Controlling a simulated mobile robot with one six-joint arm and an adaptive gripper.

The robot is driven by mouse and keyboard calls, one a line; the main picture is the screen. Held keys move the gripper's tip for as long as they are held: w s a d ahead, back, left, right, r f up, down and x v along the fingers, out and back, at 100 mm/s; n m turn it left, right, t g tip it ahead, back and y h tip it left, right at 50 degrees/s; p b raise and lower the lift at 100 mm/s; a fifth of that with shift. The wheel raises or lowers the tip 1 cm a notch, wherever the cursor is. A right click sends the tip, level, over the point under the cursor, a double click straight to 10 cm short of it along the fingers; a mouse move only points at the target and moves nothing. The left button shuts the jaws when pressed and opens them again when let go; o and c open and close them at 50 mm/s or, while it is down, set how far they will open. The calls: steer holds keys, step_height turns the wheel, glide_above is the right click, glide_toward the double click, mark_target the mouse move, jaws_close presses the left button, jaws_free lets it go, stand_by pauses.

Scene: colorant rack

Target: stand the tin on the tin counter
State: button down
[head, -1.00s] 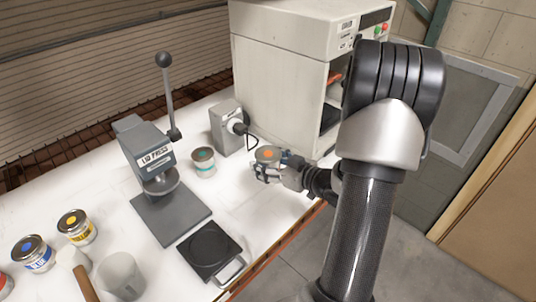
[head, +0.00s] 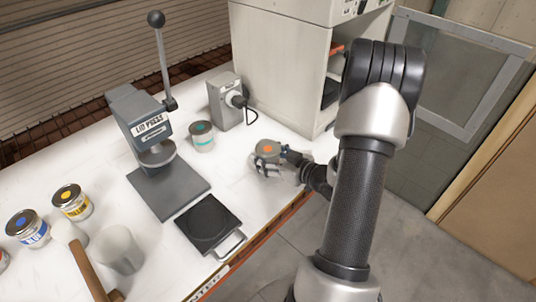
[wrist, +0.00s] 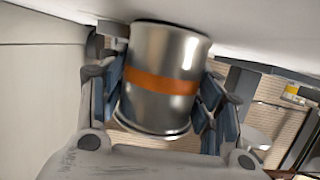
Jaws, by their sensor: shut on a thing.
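A silver tin with an orange band (wrist: 160,85) sits between the fingers of my gripper (wrist: 157,100) in the wrist view. In the head view the same tin shows a grey lid with an orange dot (head: 267,148), and my gripper (head: 270,165) is shut around its side. The tin is over the right part of the white counter (head: 245,190), near the front edge. I cannot tell whether its base touches the counter. Part of the tin's side is hidden by the fingers.
A lid press (head: 155,150) and a black plate with a handle (head: 209,224) stand left of my gripper. A teal-dotted tin (head: 201,137) and a grey crank device (head: 227,102) stand behind. A large beige cabinet (head: 285,60) is behind right. Blue and yellow tins, a cup and a mallet are at left.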

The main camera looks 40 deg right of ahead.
steer(key=shift+s+a+f+b, duration=0.2)
steer(key=shift+f+b, duration=0.35)
steer(key=shift+f, duration=0.15)
steer(key=c, duration=0.5)
jaws_free()
steer(key=shift+a+f, duration=0.1)
steer(key=shift+s, duration=0.1)
steer(key=shift+r+p, duration=0.35)
steer(key=p+v, duration=0.1)
steer(key=v, duration=0.2)
steer(key=p+v, duration=0.1)
steer(key=v, duration=0.3)
steer(key=r+p+v, duration=0.1)
steer(key=v, duration=0.2)
steer(key=shift+s+d+r, duration=0.1)
steer(key=shift+d+r, duration=0.05)
steer(key=shift+d, duration=0.2)
steer(key=shift+s+r, duration=0.1)
steer(key=shift+s, duration=0.45)
